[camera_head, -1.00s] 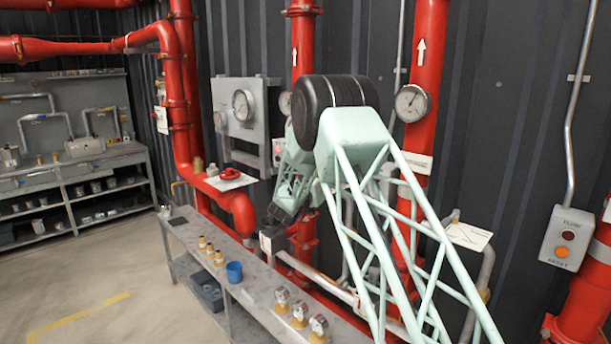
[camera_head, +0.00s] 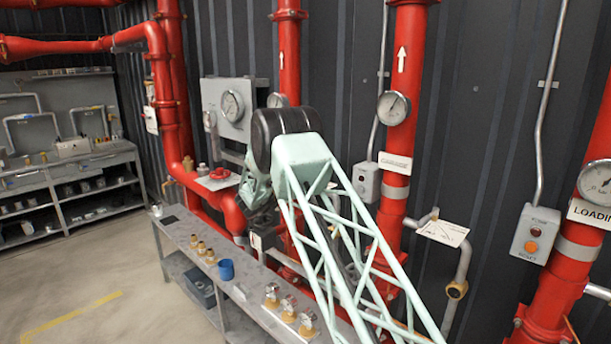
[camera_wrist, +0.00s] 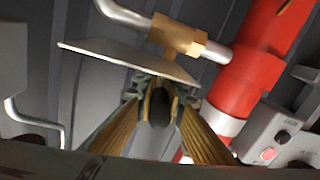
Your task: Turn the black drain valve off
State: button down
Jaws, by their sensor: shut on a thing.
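In the wrist view, my gripper (camera_wrist: 160,112) has its two ribbed, yellow-brown fingers closed in on a dark, rounded handle (camera_wrist: 160,104), which looks like the black drain valve's handle. The fingers press it from both sides. A pale tag plate (camera_wrist: 110,58) lies just beyond the fingertips and covers part of what is behind. A brass fitting (camera_wrist: 176,36) on a grey pipe shows above the plate. In the head view, my arm covers most of the area around the gripper, and I cannot make out the black handle there.
Red pipes (camera_head: 397,110) stand close behind my arm. A grey bench (camera_head: 215,262) with brass fittings and a blue cup (camera_head: 226,270) runs along the front. A grey control box (camera_head: 536,234) hangs at right. Open floor (camera_head: 90,280) lies at left.

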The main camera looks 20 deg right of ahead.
jog(key=c, duration=2.6)
grip_release()
jog(key=v, duration=1.2)
jog(key=shift+r, duration=0.15)
